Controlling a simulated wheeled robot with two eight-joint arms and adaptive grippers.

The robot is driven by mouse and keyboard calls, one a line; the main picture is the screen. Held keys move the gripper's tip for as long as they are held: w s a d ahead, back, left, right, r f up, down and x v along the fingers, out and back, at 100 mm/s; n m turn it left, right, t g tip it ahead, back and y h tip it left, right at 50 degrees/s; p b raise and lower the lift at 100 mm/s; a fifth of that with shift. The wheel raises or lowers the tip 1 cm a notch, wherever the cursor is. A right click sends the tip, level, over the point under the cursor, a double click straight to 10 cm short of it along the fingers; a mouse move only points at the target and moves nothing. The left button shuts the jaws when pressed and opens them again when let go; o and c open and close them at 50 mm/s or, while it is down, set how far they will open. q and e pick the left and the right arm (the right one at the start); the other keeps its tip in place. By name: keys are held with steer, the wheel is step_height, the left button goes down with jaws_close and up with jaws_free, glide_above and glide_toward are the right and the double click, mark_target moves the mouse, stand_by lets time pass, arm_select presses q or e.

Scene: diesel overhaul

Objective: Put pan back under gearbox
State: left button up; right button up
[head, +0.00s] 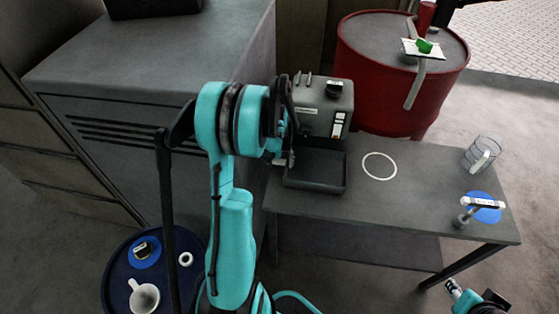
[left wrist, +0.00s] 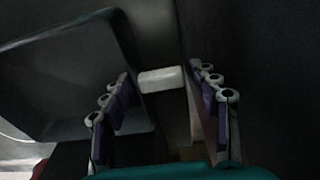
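A grey boxy machine (head: 322,105), which looks like the gearbox, stands at the left end of the bench. A dark, shallow, rimmed tray (head: 316,172), probably the pan, lies directly in front of and below it. My left gripper (head: 284,156) is at the left side of this tray, mostly hidden behind my teal arm. In the left wrist view the fingers (left wrist: 160,95) stand apart, with a short pale cylinder (left wrist: 162,79) between or just beyond their tips. A dark curved-edged surface (left wrist: 70,75) fills the left. My right gripper (head: 466,296) shows only partly at bottom right.
The bench (head: 400,205) bears a white ring (head: 379,166), a wire-like cup (head: 482,154) and a blue disc (head: 483,207). A red drum (head: 385,85) stands behind. A round dark-blue table (head: 118,272) holds a white mug (head: 144,297). A grey cabinet (head: 150,75) stands left.

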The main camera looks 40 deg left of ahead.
arm_select(q)
step_height(320, 180, up, 12)
steer(key=s+p, duration=0.1)
steer(key=p, duration=0.4)
steer(key=s+d+r+m+t, duration=0.1)
steer(key=s+d+r+m, duration=0.1)
steer(key=d+r, duration=0.45)
steer(key=s+d+r+m+t, duration=0.1)
steer(key=s+d+r+t, duration=0.15)
steer(key=d, duration=0.75)
steer(key=s+d+r+m+t, duration=0.1)
steer(key=s+d+m+t, duration=0.1)
steer(key=s+d, duration=0.4)
steer(key=d+m, duration=0.1)
steer(key=d, duration=0.3)
steer(key=shift+s+r+h, duration=0.15)
steer(key=shift+r+h, duration=0.15)
steer(key=shift+r, duration=0.1)
steer(key=shift+d+t, duration=0.1)
steer(key=shift+t, duration=0.15)
